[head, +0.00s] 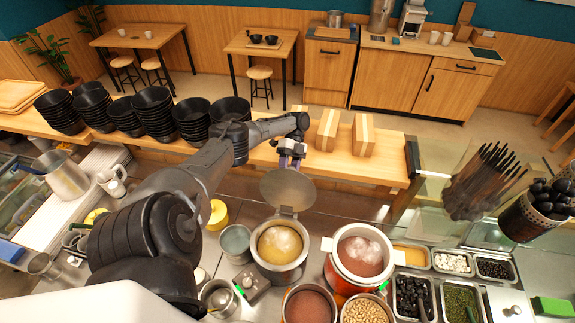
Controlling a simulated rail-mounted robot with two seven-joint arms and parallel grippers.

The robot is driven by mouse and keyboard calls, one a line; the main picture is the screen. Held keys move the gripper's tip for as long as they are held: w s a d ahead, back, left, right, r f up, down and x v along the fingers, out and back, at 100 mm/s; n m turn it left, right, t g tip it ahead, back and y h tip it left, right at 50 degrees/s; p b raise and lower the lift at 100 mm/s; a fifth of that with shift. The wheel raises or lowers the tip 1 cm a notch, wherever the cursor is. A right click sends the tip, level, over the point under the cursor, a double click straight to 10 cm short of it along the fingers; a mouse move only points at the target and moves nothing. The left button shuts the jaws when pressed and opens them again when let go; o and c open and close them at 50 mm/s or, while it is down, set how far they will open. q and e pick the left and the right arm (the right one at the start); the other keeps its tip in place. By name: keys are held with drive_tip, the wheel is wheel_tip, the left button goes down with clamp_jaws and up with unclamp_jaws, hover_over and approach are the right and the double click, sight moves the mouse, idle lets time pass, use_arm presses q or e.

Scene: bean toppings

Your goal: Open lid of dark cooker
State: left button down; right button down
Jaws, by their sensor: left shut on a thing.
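A cooker (281,268) with a grey metal body stands on the counter at the lower middle, with yellowish contents showing inside. Its round grey lid (287,190) is tilted up at the far side of the pot, so the mouth is uncovered. My left arm reaches in from the left, over the counter. My left gripper (291,163) is at the upper edge of the lid and is shut on it; the exact contact is small and partly hidden. My right gripper is not in view.
A red cooker (342,273) with a white rim stands open close on the right. Topping containers (462,300) fill the lower right. Stacked black bowls (153,110) and wooden boxes (363,135) stand on the wooden counter behind. A metal pot (236,241) is close on the left.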

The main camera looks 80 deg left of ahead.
use_arm(q)
drive_tip(key=shift+w+d, duration=0.3)
drive_tip(key=shift+w, duration=0.05)
drive_tip(key=c, duration=1)
unclamp_jaws()
drive_tip(key=o, duration=0.3)
drive_tip(key=shift+w+d, duration=0.15)
drive_tip(key=shift+w, duration=0.1)
drive_tip(key=shift+o, duration=0.2)
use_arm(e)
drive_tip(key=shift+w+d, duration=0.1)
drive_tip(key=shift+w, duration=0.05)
use_arm(q)
drive_tip(key=shift+s, duration=0.1)
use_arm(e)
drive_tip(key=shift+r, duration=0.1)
